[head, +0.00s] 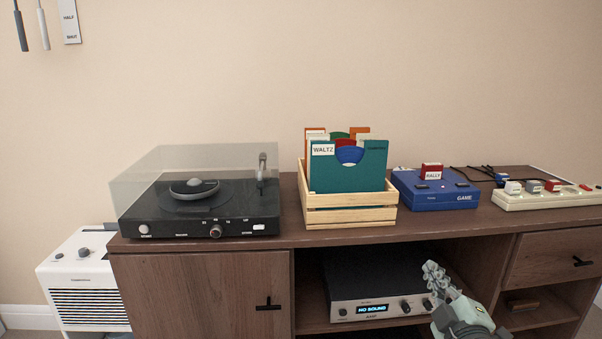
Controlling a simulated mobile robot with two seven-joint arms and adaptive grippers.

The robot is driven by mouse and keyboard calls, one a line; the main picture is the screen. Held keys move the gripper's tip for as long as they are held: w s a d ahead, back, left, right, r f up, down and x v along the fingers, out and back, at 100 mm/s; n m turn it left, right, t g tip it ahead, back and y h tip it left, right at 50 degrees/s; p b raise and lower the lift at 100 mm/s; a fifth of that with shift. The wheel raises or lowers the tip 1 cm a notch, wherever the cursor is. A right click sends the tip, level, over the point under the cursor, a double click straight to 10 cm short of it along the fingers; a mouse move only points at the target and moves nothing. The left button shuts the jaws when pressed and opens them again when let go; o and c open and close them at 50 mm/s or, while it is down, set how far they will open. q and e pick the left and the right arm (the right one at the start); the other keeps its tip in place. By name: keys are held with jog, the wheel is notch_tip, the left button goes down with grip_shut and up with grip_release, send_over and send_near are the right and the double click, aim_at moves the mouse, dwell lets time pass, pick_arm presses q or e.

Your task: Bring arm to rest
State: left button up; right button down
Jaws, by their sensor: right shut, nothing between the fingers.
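A black record player (160,227) stands at the left end of the brown cabinet, with a clear dust cover (190,158) over it. A dark disc with a rounded grey piece (194,187) sits at the middle of its platter. The grey tone arm (262,168) shows at the right side of the player, away from the disc's middle; I cannot tell whether it lies on its rest. My right gripper (434,276) is shut and empty, low in front of the cabinet's open shelf and well right of the player. My left gripper is not in view.
A wooden crate (350,216) of record sleeves stands right of the player. A blue game console (434,199) and a cream switch box (550,199) follow. An amplifier reading NO SOUND (375,309) sits on the shelf below. A white heater (84,270) stands left.

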jog(key=s+d+f+m+g+h, duration=0.1)
jog(key=s+d+f+m+g, duration=0.15)
jog(key=f, duration=0.35)
jog(key=s+d+f+m+g+h, duration=0.1)
jog(key=s+f+m+g+h, duration=0.15)
jog(key=f, duration=0.45)
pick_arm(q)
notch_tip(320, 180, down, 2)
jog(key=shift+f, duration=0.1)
pick_arm(e)
jog(key=s+a+f+m+g+y, duration=0.1)
jog(key=s+f+g, duration=0.4)
jog(key=s+f, duration=0.5)
jog(key=s+a+f+m+g+y, duration=0.1)
jog(key=s+f+m+g, duration=0.3)
jog(key=s+f, duration=0.6)
jog(key=s+a+g, duration=0.1)
jog(key=s, duration=0.3)
jog(key=shift+s+f+y, duration=0.15)
jog(key=shift+f+y, duration=0.1)
jog(key=shift+y, duration=0.1)
